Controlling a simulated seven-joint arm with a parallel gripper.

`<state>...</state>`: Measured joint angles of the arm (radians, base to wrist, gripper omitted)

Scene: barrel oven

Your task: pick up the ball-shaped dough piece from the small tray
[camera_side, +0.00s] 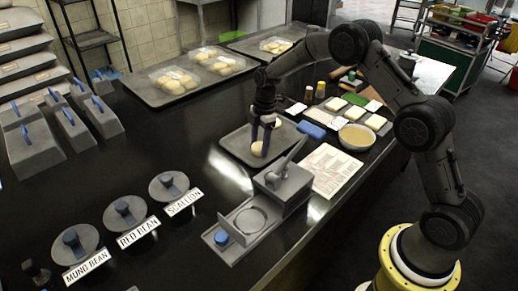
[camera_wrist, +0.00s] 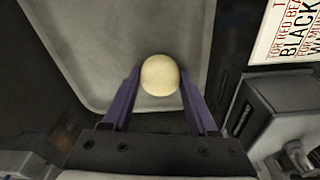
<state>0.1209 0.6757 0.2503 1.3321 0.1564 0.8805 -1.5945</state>
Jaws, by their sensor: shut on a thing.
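The ball-shaped dough piece (camera_wrist: 160,75) is pale and round. In the wrist view it sits between the purple fingers of my gripper (camera_wrist: 158,92), near their tips. In the side view, my gripper (camera_side: 262,142) points down over the small tray (camera_side: 239,142), shut on the dough (camera_side: 257,149). The grey tray also fills the upper middle of the wrist view (camera_wrist: 110,45). I cannot tell whether the dough touches the tray or is just above it. In the side view a pale spot beside the fingers is partly hidden.
A grey press-like device (camera_side: 283,185) stands just in front of the tray, with a printed sheet (camera_side: 332,170) beside it. A blue object (camera_side: 311,130) and a bowl (camera_side: 356,137) are to the right. Larger trays (camera_side: 158,98) hold packed dough behind. Lidded, labelled containers (camera_side: 124,212) are front left.

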